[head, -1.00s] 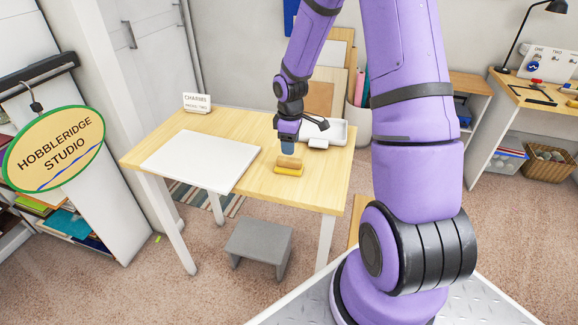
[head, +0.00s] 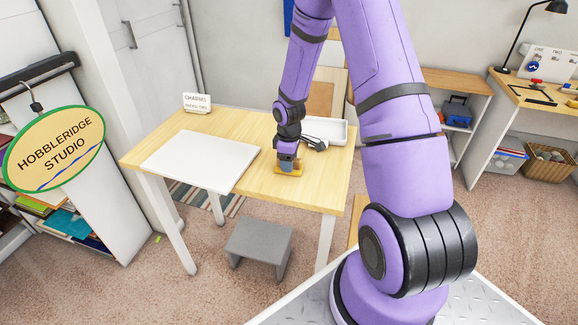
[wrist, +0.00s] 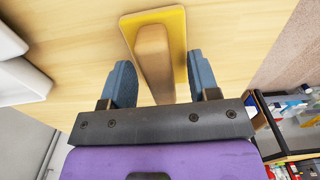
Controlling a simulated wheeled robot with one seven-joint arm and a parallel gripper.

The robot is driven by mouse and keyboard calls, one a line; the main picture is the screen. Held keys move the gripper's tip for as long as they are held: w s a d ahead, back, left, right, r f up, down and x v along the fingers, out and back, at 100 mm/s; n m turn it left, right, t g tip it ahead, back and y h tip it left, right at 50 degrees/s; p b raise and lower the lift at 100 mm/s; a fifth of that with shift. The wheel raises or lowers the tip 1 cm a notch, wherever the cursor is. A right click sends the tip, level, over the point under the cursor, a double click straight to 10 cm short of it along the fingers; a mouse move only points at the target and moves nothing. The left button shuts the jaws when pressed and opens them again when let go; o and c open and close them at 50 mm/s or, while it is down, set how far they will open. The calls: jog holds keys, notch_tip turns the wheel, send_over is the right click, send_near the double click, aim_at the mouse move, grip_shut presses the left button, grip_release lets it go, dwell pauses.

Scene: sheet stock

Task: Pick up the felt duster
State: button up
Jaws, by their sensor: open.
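The felt duster (wrist: 155,50) lies on the table in the wrist view, a wooden grip on a yellow base. In the head view the duster (head: 289,172) is partly hidden by my gripper (head: 289,160). In the wrist view my gripper (wrist: 160,82) is open, with one blue finger on each side of the wooden grip. A gap shows between the left finger and the grip; the right finger is close to the yellow base. I cannot tell whether either finger touches it.
The wooden table (head: 265,190) also bears a white board (head: 200,160) at left, a small sign (head: 197,103) at the back and a white tray (head: 328,130) behind my gripper. A grey step stool (head: 258,245) stands in front. Bare tabletop surrounds the duster.

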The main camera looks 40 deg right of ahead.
jog(key=c, duration=1)
